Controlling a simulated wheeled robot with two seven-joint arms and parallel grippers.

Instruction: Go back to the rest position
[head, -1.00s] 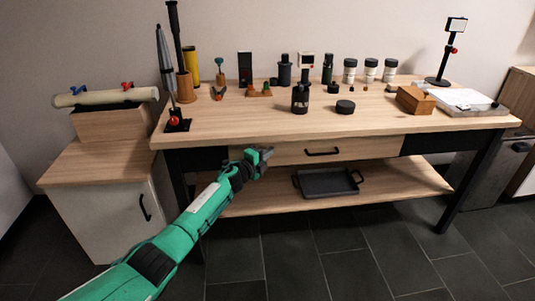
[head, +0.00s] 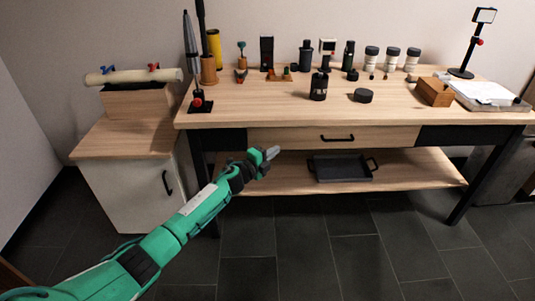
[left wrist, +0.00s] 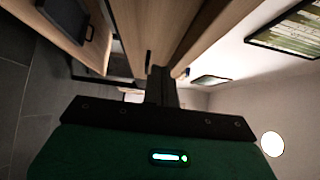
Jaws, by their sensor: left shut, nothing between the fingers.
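My left gripper (head: 268,156) is on the end of the green arm that comes in from the lower left in the head view. It is shut and empty, in front of the table's drawer and below the tabletop's front edge. In the left wrist view my gripper (left wrist: 160,88) points away from the camera, with wooden furniture panels beyond it. The wooden table (head: 280,108) stands ahead with its drawer (head: 380,138) closed. My right gripper does not show.
On the tabletop stand a black bottle (head: 318,88), a round black lid (head: 363,95), a wooden box (head: 434,92) and a tripod (head: 470,45). A black tray (head: 340,168) lies on the lower shelf. A cabinet (head: 125,190) stands at left. The floor in front is clear.

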